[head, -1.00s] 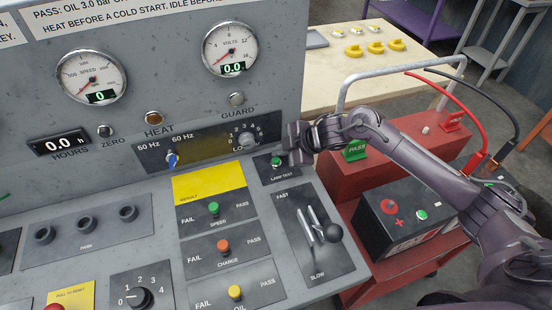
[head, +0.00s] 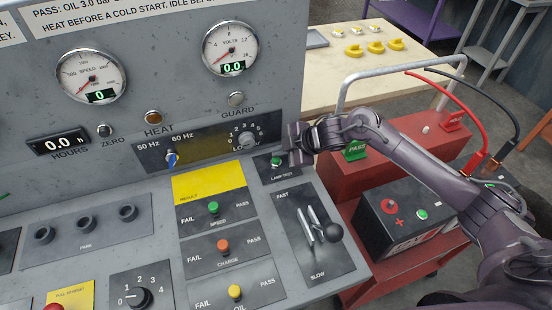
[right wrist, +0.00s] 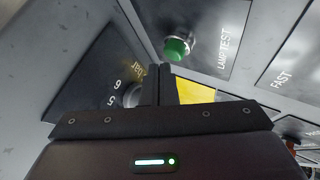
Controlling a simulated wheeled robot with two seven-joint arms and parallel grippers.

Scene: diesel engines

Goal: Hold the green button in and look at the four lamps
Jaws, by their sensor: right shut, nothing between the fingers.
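The green lamp test button (head: 276,161) sits on a dark plate at the right edge of the sloping console. It also shows in the right wrist view (right wrist: 177,48), standing out from its plate. My right gripper (head: 294,143) is shut and empty, just above and to the right of the button. In the right wrist view its fingertips (right wrist: 160,75) appear apart from the button. On the upright panel I see an amber round lamp (head: 154,118) by HEAT and a pale one (head: 236,99) by GUARD. Neither is clearly lit. I cannot tell which others are lamps. My left gripper is out of view.
Green, orange and yellow knobs line the console's middle. A red cart (head: 370,170) with a battery (head: 395,215) is at right.

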